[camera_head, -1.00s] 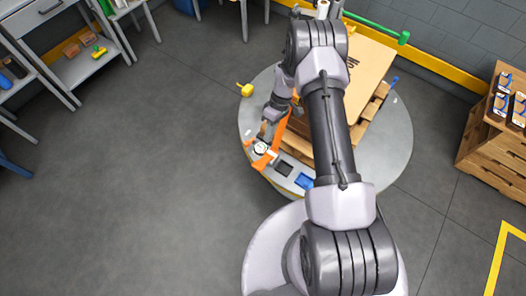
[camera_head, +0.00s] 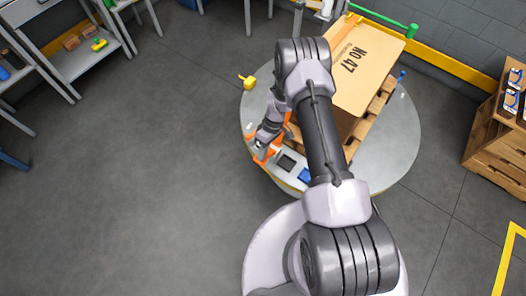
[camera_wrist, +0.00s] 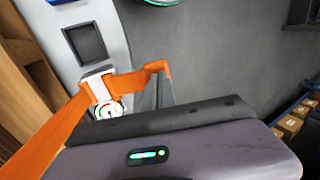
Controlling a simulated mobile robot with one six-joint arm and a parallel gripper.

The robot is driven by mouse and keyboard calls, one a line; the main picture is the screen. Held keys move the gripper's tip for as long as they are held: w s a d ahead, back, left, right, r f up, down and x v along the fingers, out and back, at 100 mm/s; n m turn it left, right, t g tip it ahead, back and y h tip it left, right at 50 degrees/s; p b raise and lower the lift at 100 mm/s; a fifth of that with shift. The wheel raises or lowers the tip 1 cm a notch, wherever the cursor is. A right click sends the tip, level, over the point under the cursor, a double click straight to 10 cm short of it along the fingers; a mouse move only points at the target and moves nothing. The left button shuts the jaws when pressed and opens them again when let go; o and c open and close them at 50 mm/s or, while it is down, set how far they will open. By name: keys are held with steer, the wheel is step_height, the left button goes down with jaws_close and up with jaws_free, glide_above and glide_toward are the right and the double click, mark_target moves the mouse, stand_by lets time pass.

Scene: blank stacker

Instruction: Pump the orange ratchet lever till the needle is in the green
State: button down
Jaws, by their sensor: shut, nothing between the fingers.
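The orange ratchet lever (camera_wrist: 150,72) sticks out from the ratchet beside a round white gauge (camera_wrist: 108,110) in the wrist view. The dial has red and green marks; its needle is too small to read. A wide orange strap (camera_wrist: 50,135) runs from the ratchet toward the lower left. In the head view, orange parts of the ratchet (camera_head: 265,154) show at the turntable's front left. My gripper (camera_head: 262,142) is shut and empty, close beside the lever. In the wrist view its grey fingers (camera_wrist: 158,92) lie just below the lever's end; I cannot tell whether they touch.
A cardboard box marked "No 47" (camera_head: 362,72) sits on a wooden pallet (camera_head: 368,122) on the round grey turntable (camera_head: 400,150). A yellow part (camera_head: 248,82) sticks out at the turntable's left. A wooden crate (camera_head: 495,140) stands at right. The floor at left is clear.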

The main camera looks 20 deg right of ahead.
mark_target(258, 163)
steer(key=shift+s+a+f+t+h+p, duration=0.4)
steer(key=shift+a+t+h+p, duration=0.1)
steer(key=shift+h, duration=0.2)
steer(key=shift+s+a+f+t+h, duration=0.2)
steer(key=shift+f+t+h, duration=0.1)
steer(key=shift+f+h, duration=0.15)
steer(key=shift+s+a+f+t+h, duration=0.1)
steer(key=shift+a+f+t+h, duration=0.05)
steer(key=shift+f+t+h, duration=0.2)
steer(key=shift+s+a+f+b, duration=0.1)
steer(key=shift+a+f+b, duration=0.1)
steer(key=shift+f+b, duration=0.8)
steer(key=shift+s, duration=0.1)
steer(key=shift+s+a+f+b, duration=0.1)
steer(key=shift+s+b, duration=0.05)
steer(key=shift+b, duration=0.2)
steer(key=shift+r+p, duration=0.35)
steer(key=shift+r, duration=0.05)
step_height(258, 163, up, 14)
steer(key=a+p, duration=0.1)
steer(key=p, duration=0.4)
steer(key=shift+s+a+f+p, duration=0.15)
steer(key=shift+s+f+p, duration=0.1)
steer(key=shift+p, duration=0.15)
